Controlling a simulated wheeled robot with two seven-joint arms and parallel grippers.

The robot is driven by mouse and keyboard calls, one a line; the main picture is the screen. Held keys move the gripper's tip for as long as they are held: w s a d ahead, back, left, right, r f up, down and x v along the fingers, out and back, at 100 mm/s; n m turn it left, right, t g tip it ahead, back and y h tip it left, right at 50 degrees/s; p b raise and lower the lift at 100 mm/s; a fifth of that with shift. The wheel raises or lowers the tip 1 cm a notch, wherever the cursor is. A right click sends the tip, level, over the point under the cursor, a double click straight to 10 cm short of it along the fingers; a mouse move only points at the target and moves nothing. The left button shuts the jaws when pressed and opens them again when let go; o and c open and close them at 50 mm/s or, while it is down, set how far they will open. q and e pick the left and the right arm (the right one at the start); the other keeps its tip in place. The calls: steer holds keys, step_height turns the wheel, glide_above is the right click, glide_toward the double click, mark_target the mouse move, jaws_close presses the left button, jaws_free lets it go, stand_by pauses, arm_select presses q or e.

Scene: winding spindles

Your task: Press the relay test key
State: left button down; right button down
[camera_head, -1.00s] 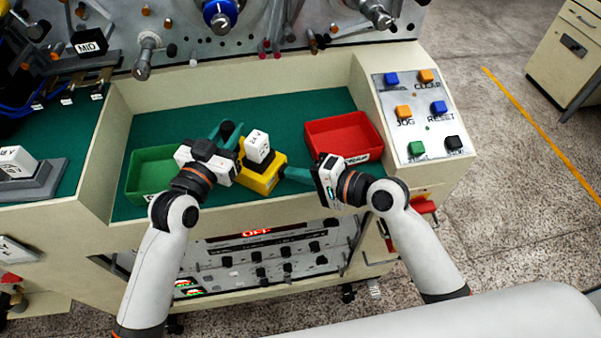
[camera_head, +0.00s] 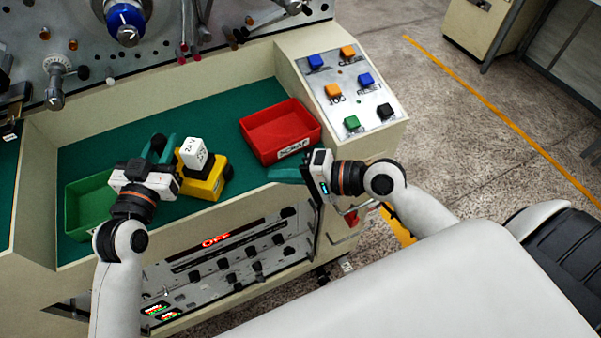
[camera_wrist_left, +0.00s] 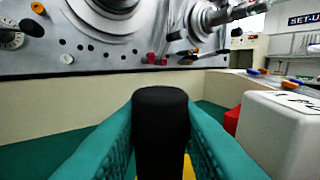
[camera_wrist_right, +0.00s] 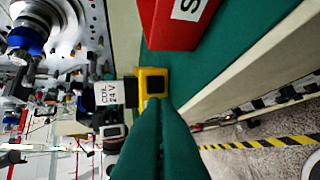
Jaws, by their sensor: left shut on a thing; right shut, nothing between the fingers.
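A yellow base (camera_head: 207,184) with a white block (camera_head: 194,152) marked 24 V stands on the green shelf. My left gripper (camera_head: 161,149) is at the left side of the base. In the left wrist view its fingers are shut on a black rounded post (camera_wrist_left: 160,130), with a bit of yellow below and the white block to the right. My right gripper (camera_head: 285,174) is shut and empty, to the right of the base and apart from it. I cannot make out which part is the test key.
A green bin (camera_head: 88,208) stands left of my left gripper. A red SCRAP bin (camera_head: 247,140) stands behind my right gripper. A sloped panel (camera_head: 340,118) with several coloured buttons is at the right. Bare green shelf lies between the base and the red bin.

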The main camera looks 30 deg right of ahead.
arm_select(q)
steer(key=shift+s+d+f, duration=0.1)
steer(key=shift+d+f, duration=0.05)
steer(key=shift+f, duration=0.2)
arm_select(e)
steer(key=v, duration=0.4)
stand_by(0.9)
arm_select(q)
steer(key=c, duration=1.4)
jaws_free()
steer(key=o, duration=0.3)
steer(key=shift+d+r, duration=0.1)
steer(key=shift+r, duration=0.1)
arm_select(e)
steer(key=shift+w+d, duration=0.1)
steer(key=shift+d, duration=0.05)
arm_select(q)
steer(key=shift+o, duration=0.2)
steer(key=shift+s+a, duration=0.3)
steer(key=shift+a, duration=0.05)
steer(key=v, duration=1.1)
